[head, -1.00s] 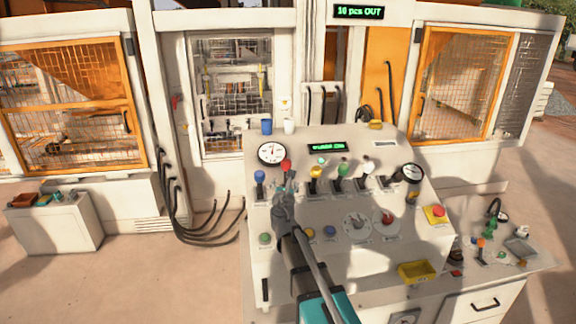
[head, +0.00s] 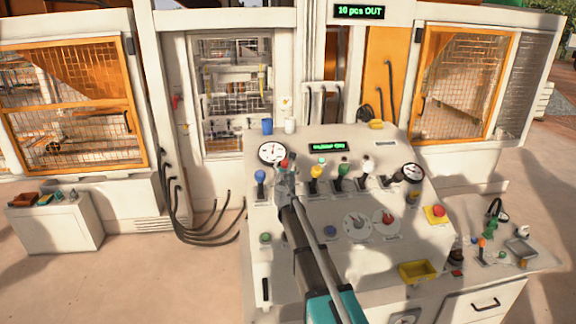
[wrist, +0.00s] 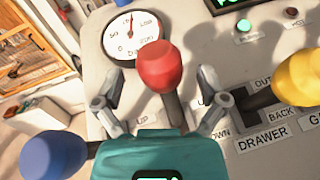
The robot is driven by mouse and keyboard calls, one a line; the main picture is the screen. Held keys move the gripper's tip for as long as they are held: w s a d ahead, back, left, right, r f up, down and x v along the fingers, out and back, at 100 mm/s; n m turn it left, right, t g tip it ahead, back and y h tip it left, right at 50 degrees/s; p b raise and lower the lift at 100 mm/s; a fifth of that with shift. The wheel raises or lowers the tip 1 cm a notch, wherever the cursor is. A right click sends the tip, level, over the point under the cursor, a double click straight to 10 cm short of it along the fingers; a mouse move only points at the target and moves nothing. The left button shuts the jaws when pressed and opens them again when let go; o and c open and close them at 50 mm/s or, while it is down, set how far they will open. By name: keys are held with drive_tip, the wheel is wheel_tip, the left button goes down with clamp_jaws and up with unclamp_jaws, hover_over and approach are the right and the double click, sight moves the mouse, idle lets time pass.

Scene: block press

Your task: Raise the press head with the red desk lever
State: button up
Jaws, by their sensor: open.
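The red desk lever (head: 284,163) stands on the sloped control desk (head: 300,215), between a blue lever (head: 260,176) and a yellow lever (head: 316,171). In the wrist view its red knob (wrist: 160,66) is near the middle, on a dark stem. My gripper (head: 286,180) is at the lever, with its fingers open and spread to the left and right of it. A gap shows between the knob and each finger. The base of the stem is hidden behind my gripper. The press window (head: 232,90) is behind the desk; the press head is not clear through its mesh.
A dial gauge (head: 272,153) sits just beyond the red lever. Green (head: 341,171) and white (head: 366,168) levers stand farther right.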

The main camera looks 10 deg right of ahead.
drive_tip(key=shift+w+d, duration=0.2)
drive_tip(key=shift+w, duration=0.75)
